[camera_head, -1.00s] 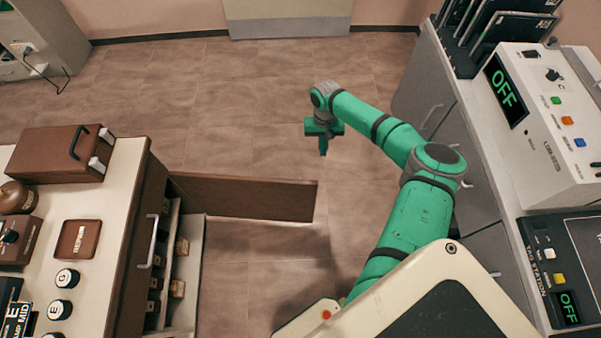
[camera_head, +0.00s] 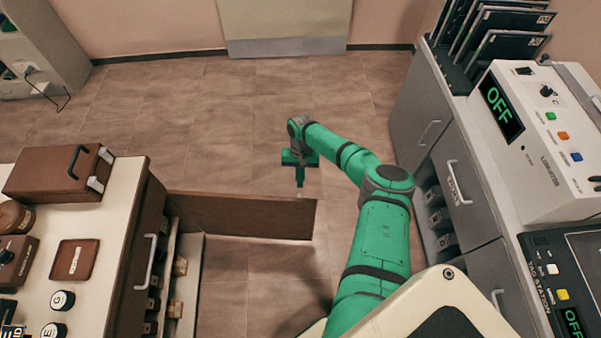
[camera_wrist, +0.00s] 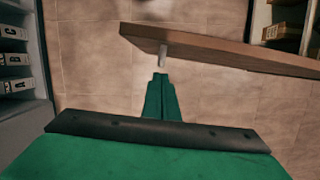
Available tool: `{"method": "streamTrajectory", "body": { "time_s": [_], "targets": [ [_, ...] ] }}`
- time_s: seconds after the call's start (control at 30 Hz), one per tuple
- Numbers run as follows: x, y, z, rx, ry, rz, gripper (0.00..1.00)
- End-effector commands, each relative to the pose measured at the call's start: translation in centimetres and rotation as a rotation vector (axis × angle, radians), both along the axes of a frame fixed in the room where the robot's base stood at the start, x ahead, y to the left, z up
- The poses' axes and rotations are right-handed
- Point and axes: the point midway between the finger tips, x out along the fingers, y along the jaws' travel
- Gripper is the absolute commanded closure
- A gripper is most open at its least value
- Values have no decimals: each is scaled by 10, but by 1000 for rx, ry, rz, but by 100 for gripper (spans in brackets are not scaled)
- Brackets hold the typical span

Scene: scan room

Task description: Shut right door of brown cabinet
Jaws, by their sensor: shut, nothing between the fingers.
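The brown cabinet (camera_head: 150,205) stands at the left with a white top. Its right door (camera_head: 240,215) is swung open and sticks out to the right over the floor. Shelves with small boxes show in the opening beside it. My gripper (camera_head: 300,183) is shut and empty, just beyond the door's free end in the head view. In the wrist view my gripper (camera_wrist: 160,76) points at the door (camera_wrist: 230,52) near its free end, close to a pale handle (camera_wrist: 162,54). I cannot tell whether the fingertips touch the handle.
A grey cabinet (camera_head: 460,190) stands at the right, with labelled items visible on its shelves and a control box (camera_head: 545,150) on top. A brown case (camera_head: 60,172) sits on the brown cabinet's top. The tiled floor (camera_head: 220,110) beyond the door is clear.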

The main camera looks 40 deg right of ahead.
Motion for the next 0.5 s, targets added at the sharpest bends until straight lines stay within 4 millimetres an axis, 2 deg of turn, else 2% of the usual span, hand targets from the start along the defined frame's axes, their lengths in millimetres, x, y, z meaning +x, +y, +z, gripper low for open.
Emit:
{"method": "streamTrajectory", "body": {
  "time_s": [0.03,0.5],
  "targets": [
    [-2,1,-7,0,2,-1,100],
    [-30,24,-4,0,0,2,100]
  ]
}}
